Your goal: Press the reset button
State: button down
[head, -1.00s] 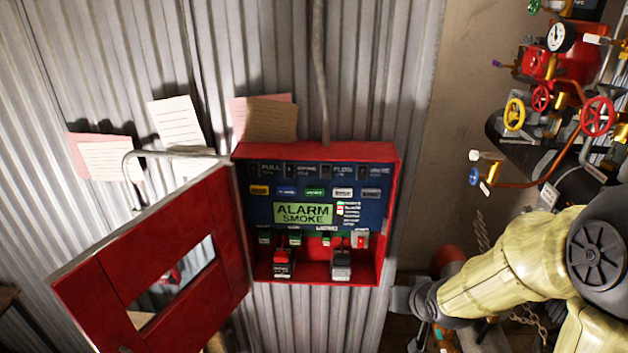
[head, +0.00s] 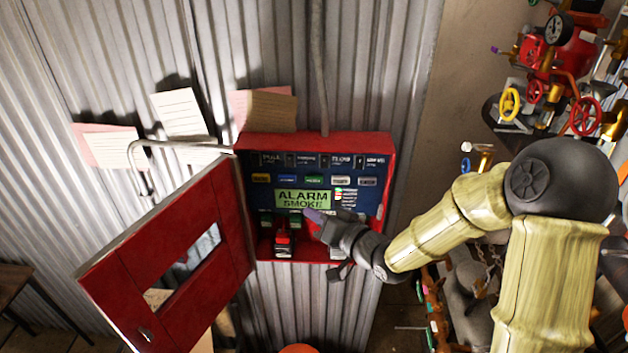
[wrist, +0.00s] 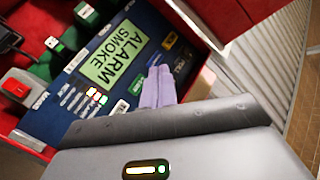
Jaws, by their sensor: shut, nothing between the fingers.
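The red alarm box (head: 388,165) is open on the corrugated wall, with a blue panel (head: 256,196) inside. A lit green display (head: 303,198) reads ALARM SMOKE; it also shows in the wrist view (wrist: 115,55). A row of coloured buttons, including a green one (head: 314,181) and a white one (head: 340,181), sits above the display. Their labels are too small to read, so I cannot tell which is the reset button. My gripper (head: 312,214) is shut and empty, its purple fingertips in front of the panel's lower part. I cannot tell whether they touch it.
The red box door (head: 200,210) hangs open to the left. A red switch (wrist: 16,88) and a red-topped plug-like part (head: 283,240) sit low in the box. Paper notes (head: 180,115) hang on the wall. Valves and pipes (head: 560,90) crowd the right side.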

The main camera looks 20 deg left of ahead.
jog(key=p, duration=0.2)
send_near(308, 181)
jog(key=shift+s+a+x, duration=0.1)
jog(key=shift+s+x, duration=0.1)
jog(key=shift+x, duration=0.65)
jog(key=shift+s+a+x, duration=0.1)
jog(key=shift+s+x, duration=0.05)
jog(key=shift+x, duration=0.75)
jog(key=shift+s+a+x, duration=0.1)
jog(key=shift+s+x, duration=0.1)
jog(key=shift+x, duration=0.65)
jog(key=shift+f, duration=0.15)
jog(key=shift+w+a, duration=0.1)
jog(key=shift+w, duration=0.3)
jog(key=shift+w+a, duration=0.1)
jog(key=shift+w, duration=0.4)
dwell(0.4)
jog(key=shift+s, duration=0.1)
jog(key=shift+s+d, duration=0.2)
jog(key=shift+s, duration=0.6)
jog(key=s+b, duration=0.1)
jog(key=s, duration=0.1)
jog(key=s+d, duration=0.1)
jog(key=s, duration=0.2)
jog(key=shift+d+b, duration=0.1)
jog(key=shift+b, duration=0.3)
